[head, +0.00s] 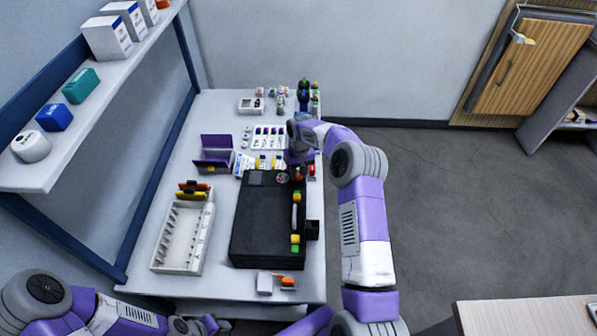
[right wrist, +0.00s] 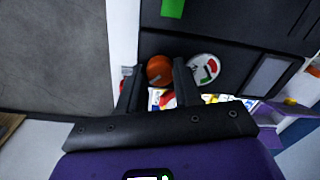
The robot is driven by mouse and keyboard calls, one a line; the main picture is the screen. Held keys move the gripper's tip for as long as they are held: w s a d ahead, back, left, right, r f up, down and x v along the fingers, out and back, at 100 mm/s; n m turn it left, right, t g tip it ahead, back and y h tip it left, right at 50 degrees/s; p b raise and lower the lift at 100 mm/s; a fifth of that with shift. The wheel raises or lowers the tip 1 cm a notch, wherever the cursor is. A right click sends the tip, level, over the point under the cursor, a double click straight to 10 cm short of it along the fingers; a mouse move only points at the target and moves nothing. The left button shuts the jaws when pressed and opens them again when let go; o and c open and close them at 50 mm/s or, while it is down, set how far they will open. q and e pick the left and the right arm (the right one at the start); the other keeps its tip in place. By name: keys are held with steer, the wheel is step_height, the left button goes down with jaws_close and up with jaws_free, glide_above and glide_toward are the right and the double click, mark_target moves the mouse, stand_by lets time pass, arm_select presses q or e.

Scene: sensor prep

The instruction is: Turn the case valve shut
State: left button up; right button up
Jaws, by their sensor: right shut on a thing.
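The case (head: 262,215) is a black box lying on the white bench, with green and yellow latches along its right side. The case valve is an orange-red round knob (right wrist: 160,70) on the case's edge, beside a round white dial with red and green marks (right wrist: 204,69). My right gripper (right wrist: 157,68) has its two dark fingers on either side of the knob and is shut on it. In the head view my right gripper (head: 299,165) is at the far right end of the case, partly hidden by my arm.
A white slotted rack (head: 160,246) stands left of the case. A purple open box (head: 214,154) and small bottles and cards lie behind. A shelf with boxes (head: 108,38) overhangs the left. Floor (head: 440,210) is open at right.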

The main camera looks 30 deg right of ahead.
mark_target(298, 175)
steer(key=m+p, duration=0.1)
steer(key=m, duration=0.8)
steer(key=shift+a+m+p, duration=0.1)
steer(key=shift+m+p, duration=0.3)
steer(key=m+p, duration=0.1)
steer(key=m, duration=0.3)
steer(key=shift+m, duration=0.3)
steer(key=m, duration=0.4)
steer(key=shift+m+h+p, duration=0.3)
steer(key=shift+m+p, duration=0.1)
steer(key=o, duration=1)
steer(key=shift+o, duration=0.2)
steer(key=shift+s+r+p, duration=0.15)
steer(key=shift+r+p, duration=0.7)
steer(key=shift+r, duration=2.95)
